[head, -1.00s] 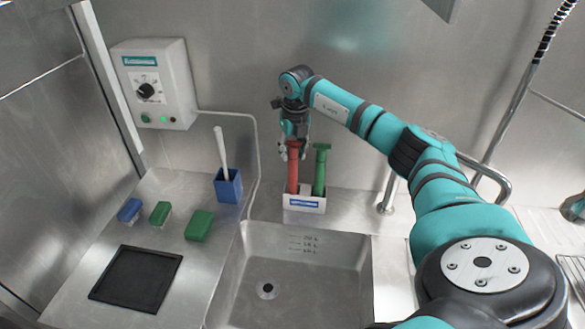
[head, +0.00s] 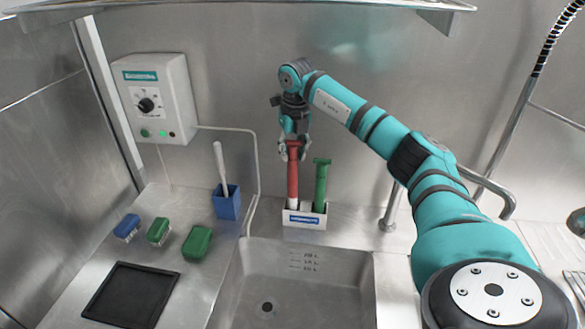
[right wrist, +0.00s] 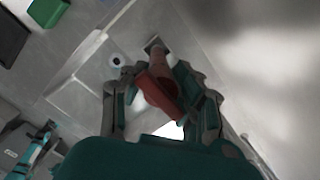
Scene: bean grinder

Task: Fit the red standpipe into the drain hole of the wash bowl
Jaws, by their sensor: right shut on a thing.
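The red standpipe (head: 292,180) stands upright, its lower end in or just at the white holder (head: 305,219) behind the wash bowl. My right gripper (head: 293,150) is shut on its top end. In the right wrist view the red standpipe (right wrist: 158,88) lies between the two fingers (right wrist: 160,92). The green standpipe (head: 321,185) stands in the same holder just to the right. The wash bowl (head: 340,268) is in front of the holder, with its dark drain hole (head: 268,307) in the floor. The drain hole also shows in the right wrist view (right wrist: 116,60).
A blue cup (head: 227,204) with a white-handled tool stands left of the holder. Blue and green brushes (head: 158,230) and a black mat (head: 130,294) lie on the left counter. A control box (head: 155,98) hangs on the wall. The bowl is empty.

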